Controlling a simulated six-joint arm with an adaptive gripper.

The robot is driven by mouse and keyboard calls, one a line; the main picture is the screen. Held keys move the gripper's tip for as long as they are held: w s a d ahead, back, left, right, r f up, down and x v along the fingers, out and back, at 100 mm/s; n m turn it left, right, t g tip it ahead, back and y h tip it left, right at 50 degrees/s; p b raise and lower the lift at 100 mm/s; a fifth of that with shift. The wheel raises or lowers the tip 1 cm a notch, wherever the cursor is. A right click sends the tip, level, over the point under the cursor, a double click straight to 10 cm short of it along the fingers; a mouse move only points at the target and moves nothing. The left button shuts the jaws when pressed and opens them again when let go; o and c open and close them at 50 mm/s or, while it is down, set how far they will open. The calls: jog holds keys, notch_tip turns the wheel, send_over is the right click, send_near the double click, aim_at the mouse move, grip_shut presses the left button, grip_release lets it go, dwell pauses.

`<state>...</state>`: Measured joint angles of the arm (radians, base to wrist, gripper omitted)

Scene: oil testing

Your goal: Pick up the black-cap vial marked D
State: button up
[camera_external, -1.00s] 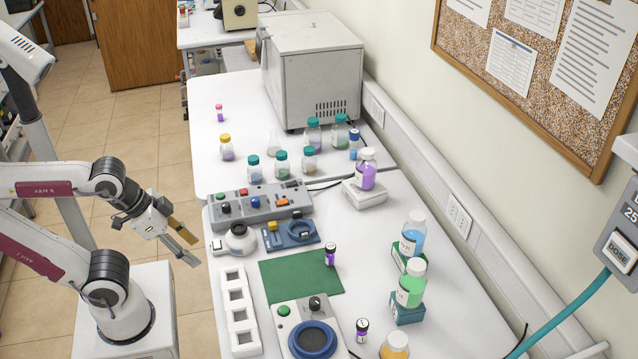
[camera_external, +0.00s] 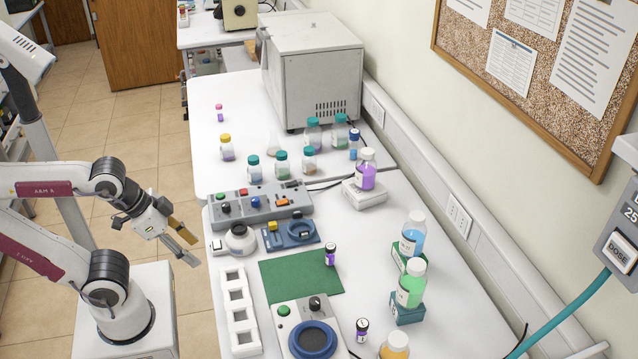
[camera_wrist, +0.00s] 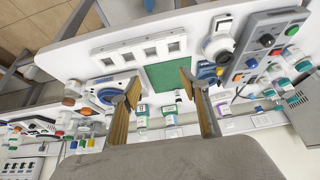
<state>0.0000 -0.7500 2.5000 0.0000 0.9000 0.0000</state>
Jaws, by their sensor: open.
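Two small black-cap vials with purple contents and pale labels show in the external view. One vial (camera_external: 330,254) stands upright at the right edge of the green mat (camera_external: 293,287). The other vial (camera_external: 362,330) stands upright on the white bench, right of the blue-dial device. The letters on both labels are too small to read, so I cannot tell which is D. My gripper (camera_external: 197,248) is open and empty, left of the bench and well away from both vials. In the wrist view its two fingers (camera_wrist: 159,80) are spread apart, with the mat (camera_wrist: 166,76) seen between them.
A white rack with square openings (camera_external: 232,271) lies along the bench's near edge. The blue-dial device (camera_external: 313,340), a grey control box (camera_external: 262,205) and a blue stand (camera_external: 291,233) surround the mat. A blue-liquid bottle (camera_external: 413,243) and a green-liquid bottle (camera_external: 409,292) stand further right on boxes.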

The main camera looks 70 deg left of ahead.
jog(key=shift+c, duration=0.6)
jog(key=shift+w, duration=0.1)
jog(key=w+d+r+n+t+h, duration=0.1)
jog(key=w+d+t, duration=0.25)
jog(key=w, duration=0.85)
jog(key=w+d+r+n+t+h, duration=0.15)
jog(key=w+d, duration=0.25)
jog(key=w, duration=0.9)
jog(key=w+a+f+n+t+y, duration=0.2)
jog(key=w+a+f+n+y, duration=0.2)
jog(key=w+a+f+y, duration=0.4)
jog(key=shift+w+a+f+y, duration=0.3)
jog(key=shift+w+a+y, duration=0.35)
jog(key=shift+y, duration=1)
jog(key=shift+s, duration=0.1)
jog(key=shift+f, duration=0.15)
